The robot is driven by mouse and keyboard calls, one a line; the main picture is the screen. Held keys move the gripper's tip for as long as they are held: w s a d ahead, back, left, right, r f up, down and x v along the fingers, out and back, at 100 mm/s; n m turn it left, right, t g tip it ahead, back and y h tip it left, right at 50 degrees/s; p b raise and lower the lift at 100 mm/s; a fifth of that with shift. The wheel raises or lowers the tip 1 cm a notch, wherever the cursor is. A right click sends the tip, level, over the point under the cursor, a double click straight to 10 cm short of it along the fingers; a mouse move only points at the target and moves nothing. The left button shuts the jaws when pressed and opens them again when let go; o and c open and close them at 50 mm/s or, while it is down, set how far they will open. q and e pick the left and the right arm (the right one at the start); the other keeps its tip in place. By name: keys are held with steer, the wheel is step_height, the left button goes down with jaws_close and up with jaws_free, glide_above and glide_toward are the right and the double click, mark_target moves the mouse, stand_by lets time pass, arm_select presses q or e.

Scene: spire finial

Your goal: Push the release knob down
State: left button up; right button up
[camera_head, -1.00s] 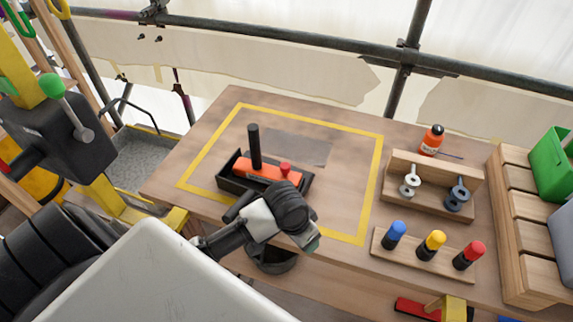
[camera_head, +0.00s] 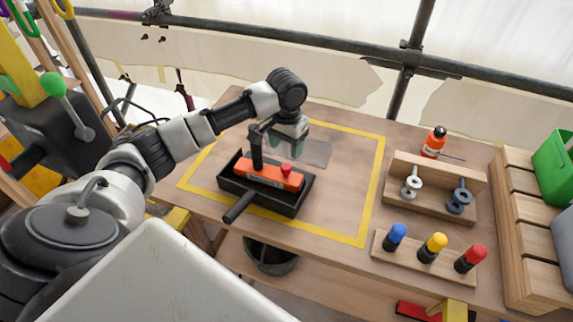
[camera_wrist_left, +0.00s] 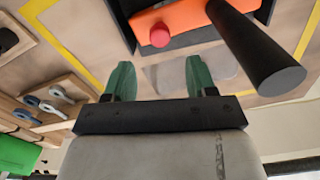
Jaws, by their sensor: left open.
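The red release knob (camera_head: 286,168) stands on the right end of an orange block (camera_head: 262,174), which lies in a black tray (camera_head: 290,207) inside the yellow taped square. A black post (camera_head: 256,148) rises from the block's left part. In the left wrist view the red knob (camera_wrist_left: 159,36), the orange block (camera_wrist_left: 186,20) and the post (camera_wrist_left: 255,50) show beyond the fingers. My left gripper (camera_head: 287,142) is above and behind the tray, pointing down. Its green fingers (camera_wrist_left: 155,78) are apart with nothing between them, and the knob is not between them. My right gripper is out of view.
A wooden rack with grey eye-bolts (camera_head: 433,190) and a stand with blue, yellow and red pegs (camera_head: 428,258) are on the right. An orange bottle (camera_head: 433,142) stands behind. A grey patch (camera_head: 316,153) lies behind the tray. The tabletop right of the tray is clear.

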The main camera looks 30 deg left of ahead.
mark_target(286, 166)
arm_select(q)
step_height(286, 166, down, 8)
stand_by(0.5)
jaws_close()
